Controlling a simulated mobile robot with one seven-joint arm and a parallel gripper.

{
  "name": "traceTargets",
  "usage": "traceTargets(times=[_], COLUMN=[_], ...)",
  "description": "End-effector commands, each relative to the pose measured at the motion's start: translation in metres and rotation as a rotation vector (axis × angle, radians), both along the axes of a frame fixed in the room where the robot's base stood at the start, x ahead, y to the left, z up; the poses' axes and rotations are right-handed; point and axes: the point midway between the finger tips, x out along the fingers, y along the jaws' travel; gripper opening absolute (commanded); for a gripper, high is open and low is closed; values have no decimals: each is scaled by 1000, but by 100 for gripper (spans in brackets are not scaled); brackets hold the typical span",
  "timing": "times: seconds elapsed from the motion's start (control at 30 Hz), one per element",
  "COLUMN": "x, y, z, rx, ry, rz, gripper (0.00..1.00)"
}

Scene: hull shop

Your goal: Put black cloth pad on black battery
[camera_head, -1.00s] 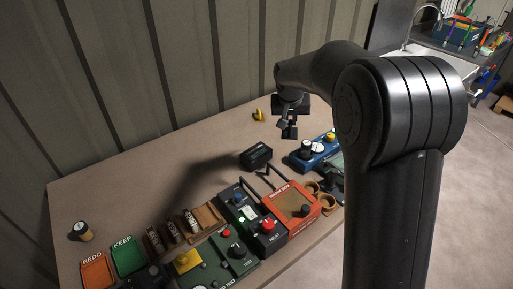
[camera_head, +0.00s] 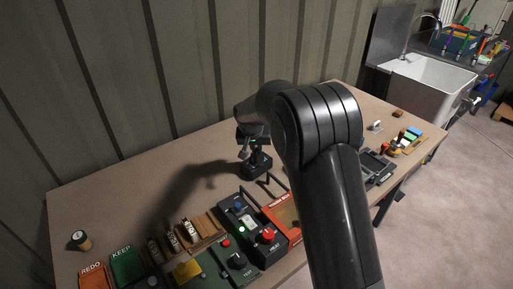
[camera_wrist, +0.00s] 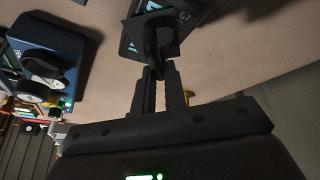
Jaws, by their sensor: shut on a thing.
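The black battery (camera_head: 260,167) stands on the workbench behind the control boxes. My gripper (camera_head: 246,153) is over its left part in the head view, pointing down. In the wrist view the fingers (camera_wrist: 158,80) are closed on a dark, limp-looking piece, the black cloth pad (camera_wrist: 148,38). The battery, with pale markings on its face (camera_wrist: 187,17), is right behind the pad there, partly hidden by it. Dark on dark, I cannot tell whether the pad touches the battery.
Control boxes crowd the front of the bench, including a box with a red knob (camera_head: 268,236) and an orange box (camera_head: 285,212) partly behind my arm. A blue device (camera_wrist: 48,60) shows in the wrist view. The bench's back left is bare. A sink (camera_head: 428,82) stands beyond.

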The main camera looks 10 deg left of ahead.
Motion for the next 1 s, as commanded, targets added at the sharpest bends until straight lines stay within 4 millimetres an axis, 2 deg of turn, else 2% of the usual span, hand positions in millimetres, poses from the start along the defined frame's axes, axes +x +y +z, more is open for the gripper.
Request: traceTargets(times=[0.33,0.37,0.63,0.87,1.0], x=[0,0,0,0,-3], y=[0,0,0,0,1], z=[-4,-4,-4,-3,7], rx=[0,0,0,1,2], ry=[-2,-2,-2,-2,-4], rz=[0,0,0,1,1], gripper=[0,12,33,33,33])
